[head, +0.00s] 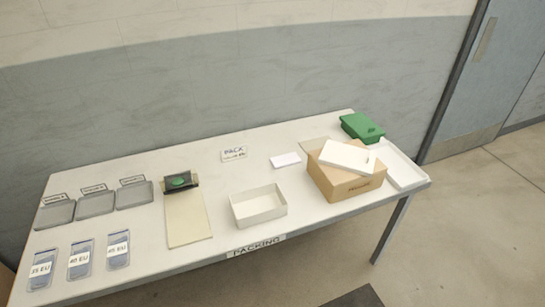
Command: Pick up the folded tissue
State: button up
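A small flat white piece (285,160), which looks like the folded tissue, lies on the packing table (225,185) right of the middle. It lies apart from its neighbours, behind the open white box (258,207) and left of the brown carton (345,183). It is too small to make out its folds. A larger white slab (347,156) lies tilted on top of the carton; I cannot tell whether it is a lid. My gripper is not in view.
A green box (362,128) and white tray (402,168) are at the right end. A dark press-like device (180,181), grey trays (95,204) and labelled blue packs (80,260) are left. Bare tabletop surrounds the tissue.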

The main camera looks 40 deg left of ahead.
aim_at(285, 160)
jog(key=k, duration=0.45)
jog(key=u, duration=1.35)
jog(key=i, duration=0.3)
jog(key=u, duration=0.05)
